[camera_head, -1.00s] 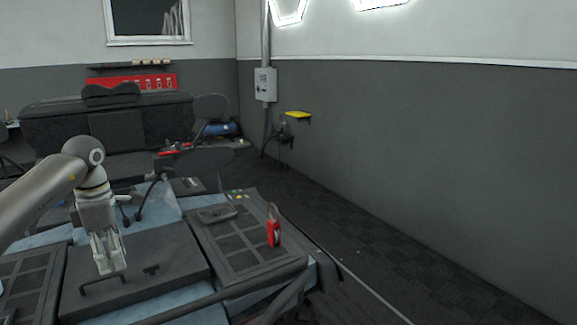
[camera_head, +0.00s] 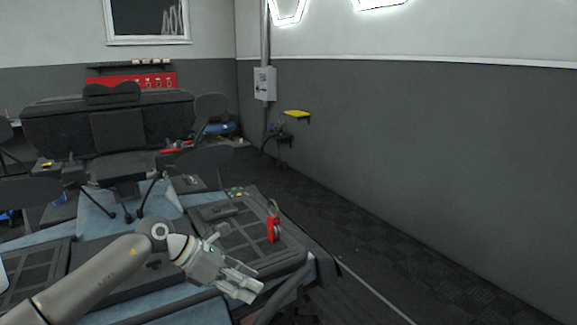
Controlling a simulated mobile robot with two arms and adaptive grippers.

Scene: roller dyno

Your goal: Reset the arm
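My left arm comes in from the lower left of the head view. My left gripper (camera_head: 241,287) is over the right front part of the dyno platform, near its dark grid panel. Its fingers point to the lower right. They look close together, with nothing clearly between them, and I cannot tell if they are fully shut. My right arm and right gripper are not in view.
The platform (camera_head: 85,229) has blue and dark panels. A red padlock-like object (camera_head: 273,228) stands on its right panel, just beyond my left gripper. A dark seat-like unit (camera_head: 118,132) stands behind. Floor (camera_head: 400,255) on the right is clear.

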